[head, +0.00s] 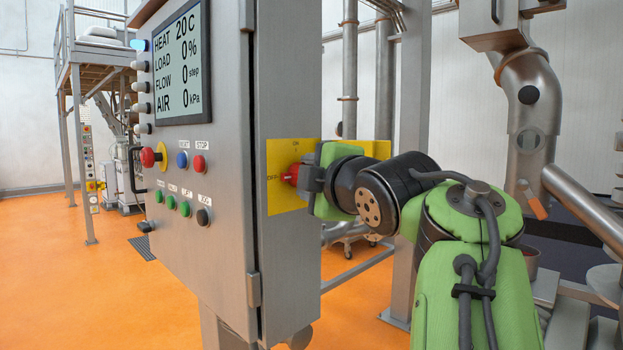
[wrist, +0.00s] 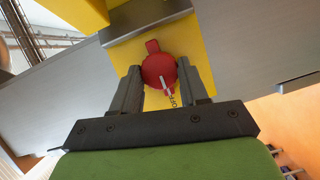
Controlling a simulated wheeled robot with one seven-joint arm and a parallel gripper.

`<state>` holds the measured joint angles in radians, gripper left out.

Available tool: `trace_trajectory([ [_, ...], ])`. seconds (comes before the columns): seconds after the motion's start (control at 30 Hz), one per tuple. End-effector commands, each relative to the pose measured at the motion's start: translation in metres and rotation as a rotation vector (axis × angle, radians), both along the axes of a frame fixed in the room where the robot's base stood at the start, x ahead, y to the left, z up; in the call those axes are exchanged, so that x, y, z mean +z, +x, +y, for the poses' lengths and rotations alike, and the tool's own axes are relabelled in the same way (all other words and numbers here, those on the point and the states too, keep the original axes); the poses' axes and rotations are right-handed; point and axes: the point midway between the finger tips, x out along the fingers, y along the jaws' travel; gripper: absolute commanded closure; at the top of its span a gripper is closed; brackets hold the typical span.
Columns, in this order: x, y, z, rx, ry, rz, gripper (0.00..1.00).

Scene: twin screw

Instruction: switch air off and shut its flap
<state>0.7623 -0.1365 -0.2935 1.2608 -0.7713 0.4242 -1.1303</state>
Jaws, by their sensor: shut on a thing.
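A red rotary switch (head: 291,174) sits on a yellow plate (head: 284,203) on the side of the grey cabinet. The plate reads ON at the top and OFF at the left. My gripper (head: 304,176) is shut on the switch. In the wrist view, the two fingers of my gripper (wrist: 159,78) flank the red switch (wrist: 158,68). Its white mark points toward the OFF lettering. The display (head: 181,66) reads AIR 0 kPa. A yellow panel (head: 381,150) shows behind my gripper; I cannot tell whether it is the flap.
The cabinet front (head: 222,105) carries a red emergency button (head: 147,157) and several coloured buttons. A grey post (head: 409,90) stands behind my arm. Steel pipework (head: 531,95) is at the right. The orange floor (head: 75,290) at left is mostly clear.

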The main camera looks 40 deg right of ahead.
Motion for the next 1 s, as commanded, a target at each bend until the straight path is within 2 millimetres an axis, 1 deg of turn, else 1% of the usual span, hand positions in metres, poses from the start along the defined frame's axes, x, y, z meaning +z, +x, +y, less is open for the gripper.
trace_trajectory([
  [0.03, -0.001, 0.000, 0.000, 0.000, 0.000, 0.003, 0.87],
  [0.07, -0.001, 0.000, 0.000, 0.000, 0.000, 0.003, 0.55],
  [0.2, -0.001, 0.000, 0.000, -0.001, 0.000, 0.002, 0.33],
  [0.23, -0.001, 0.000, 0.000, -0.001, 0.000, 0.002, 0.31],
  [0.47, 0.000, 0.000, 0.000, 0.000, 0.000, 0.001, 0.31],
  [0.57, 0.001, -0.006, 0.002, -0.001, 0.000, 0.000, 0.31],
  [0.67, 0.003, -0.025, 0.009, -0.001, -0.001, -0.002, 0.31],
  [0.9, 0.009, -0.089, 0.034, 0.000, -0.001, -0.003, 0.31],
  [1.0, 0.011, -0.113, 0.043, 0.002, -0.002, -0.002, 0.31],
])
